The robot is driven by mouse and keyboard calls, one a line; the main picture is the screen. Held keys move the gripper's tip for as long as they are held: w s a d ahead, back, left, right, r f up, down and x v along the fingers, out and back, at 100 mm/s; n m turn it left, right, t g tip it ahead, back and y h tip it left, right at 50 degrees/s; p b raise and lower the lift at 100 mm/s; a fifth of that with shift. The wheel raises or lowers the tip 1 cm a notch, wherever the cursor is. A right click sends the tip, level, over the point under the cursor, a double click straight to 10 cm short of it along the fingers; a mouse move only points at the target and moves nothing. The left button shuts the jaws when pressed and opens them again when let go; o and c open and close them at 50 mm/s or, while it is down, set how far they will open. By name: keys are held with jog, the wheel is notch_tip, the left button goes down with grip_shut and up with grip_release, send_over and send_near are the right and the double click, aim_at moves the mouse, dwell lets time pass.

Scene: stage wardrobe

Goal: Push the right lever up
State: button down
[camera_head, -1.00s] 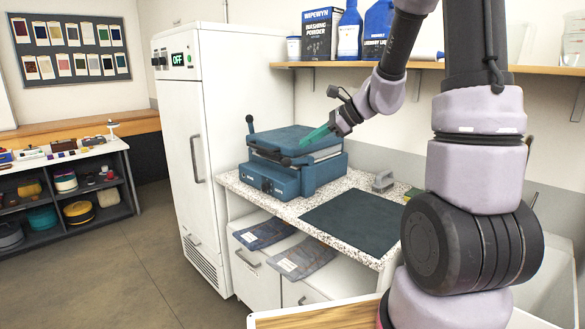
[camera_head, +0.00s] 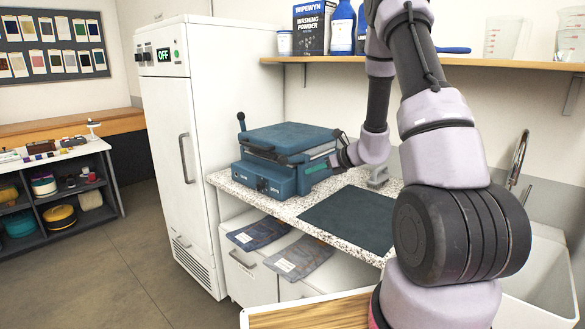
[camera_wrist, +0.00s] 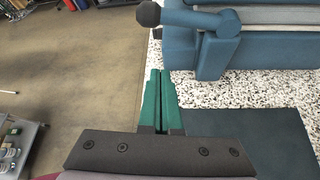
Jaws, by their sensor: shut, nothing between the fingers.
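A blue press (camera_head: 275,172) stands on the speckled counter. Its right lever (camera_head: 283,160), ending in a black knob, lies low and points toward the front. Its left lever (camera_head: 241,122) stands upright. In the wrist view the right lever's black knob (camera_wrist: 149,13) and blue arm (camera_wrist: 200,19) show at the top. My gripper (camera_head: 313,168) is at the press's right side, with its green fingers shut and empty. In the wrist view my fingertips (camera_wrist: 160,72) point toward the lever, with a gap in the picture below it. I cannot tell whether they touch the press.
A dark mat (camera_head: 350,218) lies on the counter (camera_head: 225,183) right of the press. A grey object (camera_head: 377,178) stands behind the mat. A white cabinet (camera_head: 165,160) stands to the left. A shelf (camera_head: 440,64) with bottles and a box hangs above.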

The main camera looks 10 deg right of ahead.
aim_at(289, 162)
jog(key=w+a+f, duration=0.1)
jog(key=w+a, duration=0.4)
jog(key=w, duration=0.2)
jog(key=shift+w+a, duration=0.25)
jog(key=shift+a, duration=0.1)
jog(key=shift+r, duration=0.1)
dwell(0.3)
jog(key=shift+w+d+r+m+g+y, duration=0.15)
jog(key=shift+r+m+g+y, duration=0.35)
jog(key=shift+r, duration=0.4)
jog(key=w+d+r+m+g+y, duration=0.1)
jog(key=w+d+r+m+y, duration=0.3)
jog(key=d+r+m+y, duration=0.2)
jog(key=shift+r+m+y, duration=0.4)
jog(key=shift+r+m, duration=0.45)
jog(key=shift+m, duration=0.35)
jog(key=shift+w+r, duration=0.1)
